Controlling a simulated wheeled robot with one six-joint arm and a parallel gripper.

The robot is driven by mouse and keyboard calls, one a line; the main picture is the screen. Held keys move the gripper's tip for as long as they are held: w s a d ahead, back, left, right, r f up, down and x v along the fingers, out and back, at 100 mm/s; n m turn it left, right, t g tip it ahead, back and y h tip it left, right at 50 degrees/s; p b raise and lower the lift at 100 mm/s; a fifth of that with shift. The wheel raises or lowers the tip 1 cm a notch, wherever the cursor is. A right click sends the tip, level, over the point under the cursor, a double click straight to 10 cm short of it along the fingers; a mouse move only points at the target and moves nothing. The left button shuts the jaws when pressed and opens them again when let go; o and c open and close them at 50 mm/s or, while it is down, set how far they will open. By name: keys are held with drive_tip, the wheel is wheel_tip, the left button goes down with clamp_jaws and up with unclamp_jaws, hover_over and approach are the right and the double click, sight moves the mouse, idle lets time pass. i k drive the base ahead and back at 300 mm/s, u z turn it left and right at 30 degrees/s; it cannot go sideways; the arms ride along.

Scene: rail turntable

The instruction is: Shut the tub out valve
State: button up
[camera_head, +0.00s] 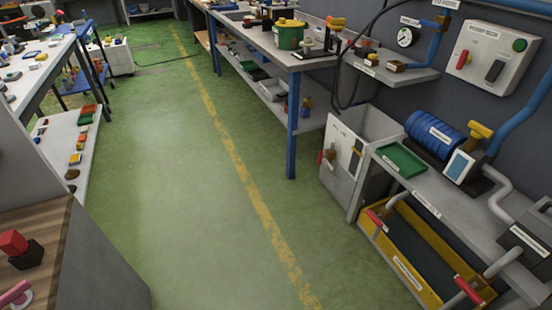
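A yellow-rimmed trough or tub (415,237) sits low at the right, under a grey bench. The labels are too small to read, so I cannot tell which is the tub out valve, or whether either is open or shut. A yellow-handled valve (480,130) stands on the bench above, beside a blue ribbed cylinder (434,132). My gripper is not in view.
A grey bin (347,178) stands left of the trough. The bench (420,195) holds a green tray (402,159) and a pump unit. A wall switch box (492,59) is above. The green floor with its yellow line (225,140) is clear down the middle. Shelves line the left.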

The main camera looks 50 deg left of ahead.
sight(320, 156)
drive_tip(key=u, duration=1.5)
drive_tip(key=i, duration=2.7)
drive_tip(key=z, duration=0.2)
